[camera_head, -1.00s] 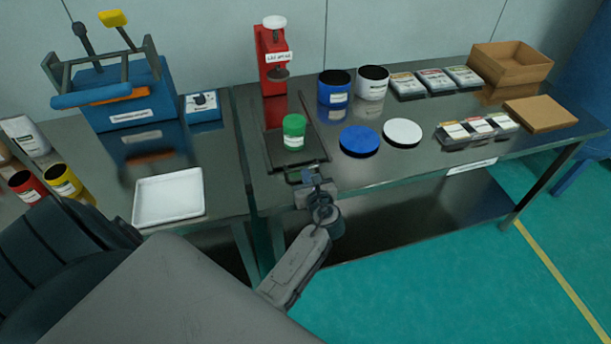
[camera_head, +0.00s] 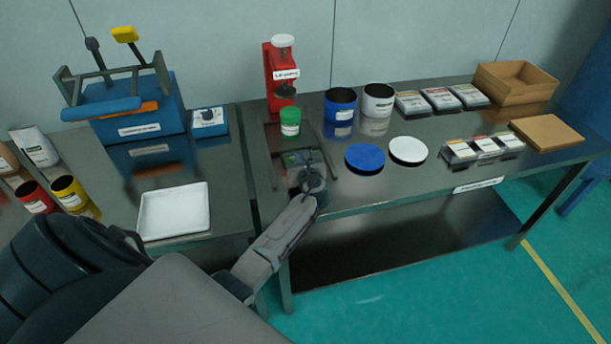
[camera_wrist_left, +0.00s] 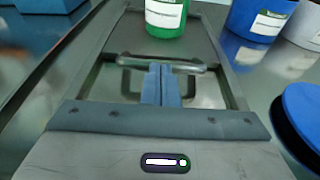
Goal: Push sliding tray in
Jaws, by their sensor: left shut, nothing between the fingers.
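The dark sliding tray (camera_wrist_left: 125,35) carries a green jar with a white label (camera_wrist_left: 165,15) in the left wrist view. A bar handle (camera_wrist_left: 188,65) runs across the tray's near edge. My left gripper (camera_wrist_left: 161,82) is shut and empty, its fingertips at the middle of this handle; contact is hard to tell. In the head view the green jar (camera_head: 290,122) stands upright just in front of the red press (camera_head: 281,75), and my left gripper (camera_head: 308,160) is in front of it, between the dark rails. My right gripper is not in view.
A blue lid (camera_head: 365,158) and a white lid (camera_head: 408,150) lie right of the rails. A blue tub (camera_head: 340,106) and a white tub (camera_head: 378,101) stand behind them. A white tray (camera_head: 174,211) lies on the left table.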

